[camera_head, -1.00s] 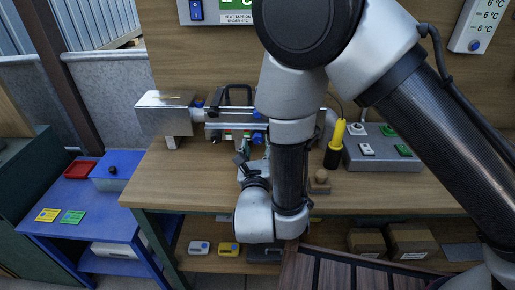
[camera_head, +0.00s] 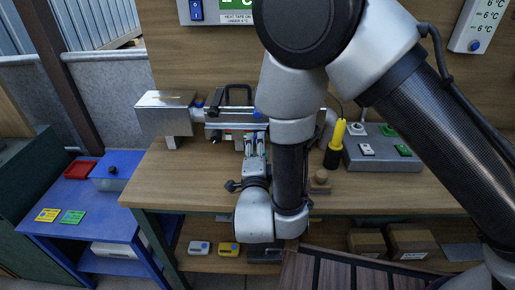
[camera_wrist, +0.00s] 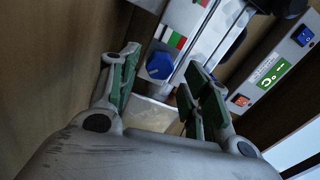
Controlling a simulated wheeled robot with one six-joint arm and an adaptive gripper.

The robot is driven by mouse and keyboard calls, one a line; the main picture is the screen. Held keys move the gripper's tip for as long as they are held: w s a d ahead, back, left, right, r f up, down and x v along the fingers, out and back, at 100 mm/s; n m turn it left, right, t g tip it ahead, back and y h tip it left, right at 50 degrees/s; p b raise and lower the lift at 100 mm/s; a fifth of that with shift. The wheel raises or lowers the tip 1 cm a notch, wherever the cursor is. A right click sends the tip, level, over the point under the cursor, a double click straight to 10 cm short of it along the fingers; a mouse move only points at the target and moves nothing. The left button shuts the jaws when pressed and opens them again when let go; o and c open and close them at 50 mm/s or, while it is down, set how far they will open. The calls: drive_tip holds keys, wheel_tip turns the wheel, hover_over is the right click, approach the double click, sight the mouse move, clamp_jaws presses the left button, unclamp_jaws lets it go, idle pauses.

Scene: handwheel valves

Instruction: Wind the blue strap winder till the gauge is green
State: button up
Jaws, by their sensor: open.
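The blue strap winder (camera_wrist: 160,65) is a faceted blue knob on the metal strapping device (camera_head: 228,118) at the back of the bench. In the wrist view it shows between and beyond my fingertips; I see no contact. A small gauge strip with red, green and white parts (camera_wrist: 174,39) sits just above it; its pointer is too small to read. The strip also shows in the head view (camera_head: 231,136). My gripper (camera_head: 255,140) is open and empty, pointing at the device. Its green-padded fingers (camera_wrist: 163,62) stand apart on either side of the winder in the wrist view.
A grey control box (camera_head: 382,152) and a yellow-black tool (camera_head: 336,145) stand right of my arm. A small wooden block (camera_head: 320,182) lies near it. A metal box (camera_head: 165,114) is at the device's left. The bench's left front (camera_head: 180,185) is clear.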

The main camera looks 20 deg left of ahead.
drive_tip(key=shift+w, duration=0.15)
drive_tip(key=shift+x, duration=0.9)
drive_tip(key=c, duration=0.8)
drive_tip(key=shift+o, duration=0.2)
drive_tip(key=m, duration=0.7)
drive_tip(key=o, duration=0.5)
drive_tip(key=shift+m, duration=0.4)
drive_tip(key=o, duration=0.3)
